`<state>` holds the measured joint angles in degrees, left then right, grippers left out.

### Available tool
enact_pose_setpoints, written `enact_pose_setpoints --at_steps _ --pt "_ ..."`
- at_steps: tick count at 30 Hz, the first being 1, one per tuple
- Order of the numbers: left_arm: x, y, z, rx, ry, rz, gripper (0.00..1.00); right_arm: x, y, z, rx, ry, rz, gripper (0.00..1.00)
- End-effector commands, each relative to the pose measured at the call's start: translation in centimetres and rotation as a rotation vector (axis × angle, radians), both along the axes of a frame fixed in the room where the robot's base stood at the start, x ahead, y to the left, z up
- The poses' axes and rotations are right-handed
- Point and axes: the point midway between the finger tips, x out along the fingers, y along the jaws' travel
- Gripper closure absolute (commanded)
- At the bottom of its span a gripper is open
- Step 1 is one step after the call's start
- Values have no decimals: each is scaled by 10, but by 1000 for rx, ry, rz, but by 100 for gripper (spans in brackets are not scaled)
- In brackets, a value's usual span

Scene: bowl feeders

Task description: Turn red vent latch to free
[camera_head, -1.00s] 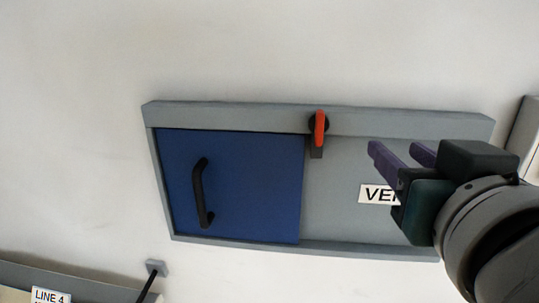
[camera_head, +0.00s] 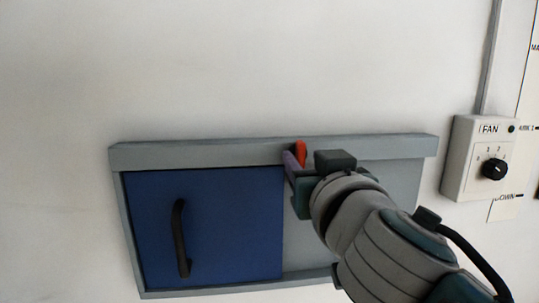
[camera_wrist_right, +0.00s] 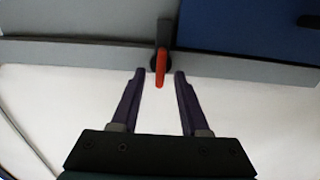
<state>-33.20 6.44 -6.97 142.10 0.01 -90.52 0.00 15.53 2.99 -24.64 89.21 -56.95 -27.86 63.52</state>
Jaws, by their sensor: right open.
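The red vent latch (camera_head: 300,152) is on the top rail of the grey vent frame, mostly hidden behind my right gripper in the head view. In the right wrist view the red latch (camera_wrist_right: 160,68) shows whole, its lever pointing along the gap between my fingers. My right gripper (camera_head: 294,165) is open in front of the latch. In the right wrist view its two purple fingertips (camera_wrist_right: 157,73) stand on either side of the lever, with a gap on each side. My left gripper is not in view.
A blue sliding panel (camera_head: 228,225) with a black handle (camera_head: 180,240) fills the left of the vent frame (camera_head: 200,155). A FAN control box (camera_head: 470,165) with a black knob (camera_head: 494,169) is on the wall at right. The wall above the frame is clear.

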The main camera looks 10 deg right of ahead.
Motion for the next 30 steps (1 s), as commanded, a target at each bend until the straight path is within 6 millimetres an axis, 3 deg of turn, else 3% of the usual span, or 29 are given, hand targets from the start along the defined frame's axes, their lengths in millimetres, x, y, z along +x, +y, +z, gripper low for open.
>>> enact_pose_setpoints --at_steps 13,24,30 --pt "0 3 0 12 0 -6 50 10 0 0 0 0 -1 56" --pt "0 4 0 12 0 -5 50 10 0 0 -1 1 -1 98" --pt "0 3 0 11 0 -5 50 10 0 0 -1 1 0 100"
